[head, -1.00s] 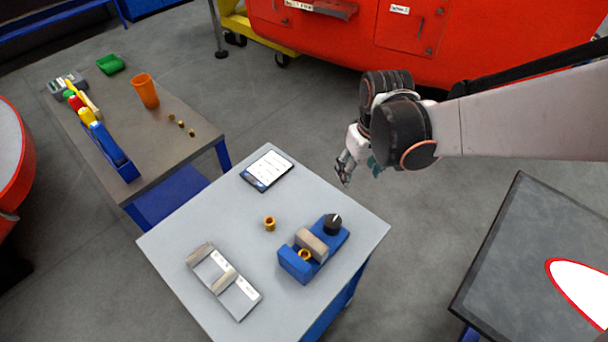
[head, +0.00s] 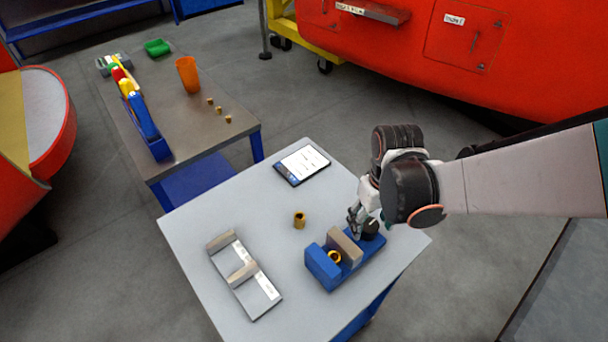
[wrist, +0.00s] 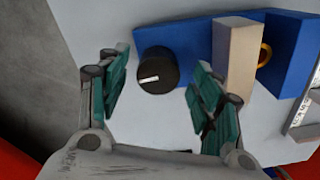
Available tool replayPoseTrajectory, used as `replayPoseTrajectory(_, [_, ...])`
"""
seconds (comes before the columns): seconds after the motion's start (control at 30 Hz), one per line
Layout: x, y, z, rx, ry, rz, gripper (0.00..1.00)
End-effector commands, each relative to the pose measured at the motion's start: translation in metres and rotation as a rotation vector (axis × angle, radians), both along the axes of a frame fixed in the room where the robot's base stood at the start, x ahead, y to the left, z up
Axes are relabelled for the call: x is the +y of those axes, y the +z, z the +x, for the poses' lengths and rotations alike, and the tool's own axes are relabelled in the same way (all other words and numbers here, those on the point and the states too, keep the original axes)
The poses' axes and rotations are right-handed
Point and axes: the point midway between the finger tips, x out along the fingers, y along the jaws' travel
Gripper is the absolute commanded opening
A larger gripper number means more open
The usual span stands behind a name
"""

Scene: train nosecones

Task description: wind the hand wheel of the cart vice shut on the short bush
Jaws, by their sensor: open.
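The blue cart vice (head: 322,268) sits on the grey cart top, with a tan moving jaw (head: 345,244). A brass bush (head: 334,257) sits between the tan jaw and the blue end jaw; it also shows in the wrist view (wrist: 265,54), partly hidden. I cannot tell whether the tan jaw touches it. The black hand wheel (wrist: 157,70) has a white mark and is partly hidden in the head view (head: 371,230). My gripper (head: 362,222) is open above the wheel. In the wrist view its teal-padded fingers (wrist: 156,84) stand either side of the wheel, apart from it.
Another brass bush (head: 300,220) stands loose on the cart (head: 195,229). A grey bracket-like fixture (head: 244,276) lies at left and a tablet (head: 302,164) at the back. A brown-topped bench (head: 193,127) holds an orange cup (head: 188,75) and several small brass pieces.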

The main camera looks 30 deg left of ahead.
Motion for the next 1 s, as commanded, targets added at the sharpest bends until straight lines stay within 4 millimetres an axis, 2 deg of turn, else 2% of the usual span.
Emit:
replayPoseTrajectory(0.03, [0.001, -0.011, 0.001, 0.000, 0.001, 0.000, 0.59])
replayPoseTrajectory(0.2, [0.001, -0.024, 0.001, 0.000, 0.000, 0.000, 0.59])
replayPoseTrajectory(0.6, [0.000, -0.027, 0.002, 0.000, -0.002, 0.000, 0.59])
replayPoseTrajectory(0.8, [0.000, -0.027, 0.002, 0.000, -0.002, 0.000, 0.15])
replayPoseTrajectory(1.0, [0.000, -0.027, 0.001, 0.000, -0.021, 0.000, 0.15])
